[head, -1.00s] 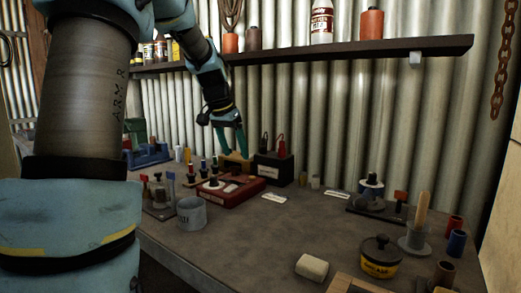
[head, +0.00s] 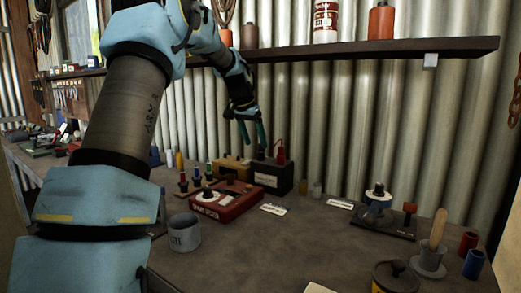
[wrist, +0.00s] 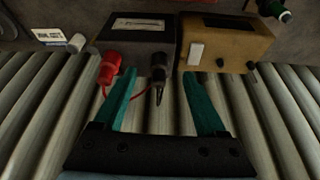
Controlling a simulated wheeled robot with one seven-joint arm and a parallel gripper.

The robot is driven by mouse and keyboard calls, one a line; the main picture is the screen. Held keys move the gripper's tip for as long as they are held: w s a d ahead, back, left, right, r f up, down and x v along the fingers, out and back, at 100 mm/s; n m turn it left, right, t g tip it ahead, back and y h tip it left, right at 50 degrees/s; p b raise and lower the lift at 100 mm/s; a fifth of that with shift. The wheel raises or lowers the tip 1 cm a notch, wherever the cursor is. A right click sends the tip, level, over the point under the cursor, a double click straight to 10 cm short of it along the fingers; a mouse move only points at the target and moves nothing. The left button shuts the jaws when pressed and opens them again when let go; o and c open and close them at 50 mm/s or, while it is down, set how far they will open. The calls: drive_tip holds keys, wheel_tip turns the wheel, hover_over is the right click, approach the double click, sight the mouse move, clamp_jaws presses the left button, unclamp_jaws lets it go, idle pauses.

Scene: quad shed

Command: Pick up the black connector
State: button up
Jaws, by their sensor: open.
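The black connector (wrist: 158,68) stands at the edge of a black box (wrist: 138,32) in the wrist view, with a dark lead or tip running from it toward the picture's bottom. A red connector (wrist: 109,68) with a red wire is beside it on the left. My gripper (wrist: 160,74) is open, with its teal fingers on either side of the black connector in that view; contact cannot be seen. In the head view my gripper (head: 256,143) is just above the black box (head: 272,177), and the black connector is small and partly hidden by the fingers.
A tan box (wrist: 228,42) is beside the black box. A red box (head: 227,201) and a grey cup (head: 184,232) are on the bench nearer me. The corrugated wall (head: 330,110) is close behind, with a shelf (head: 400,52) above.

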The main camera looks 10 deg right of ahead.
sight(259, 145)
drive_tip(key=shift+w+d, duration=0.3)
drive_tip(key=shift+d, duration=0.1)
drive_tip(key=p+x, duration=0.1)
drive_tip(key=x, duration=0.4)
drive_tip(key=shift+d, duration=0.1)
clamp_jaws()
idle(0.5)
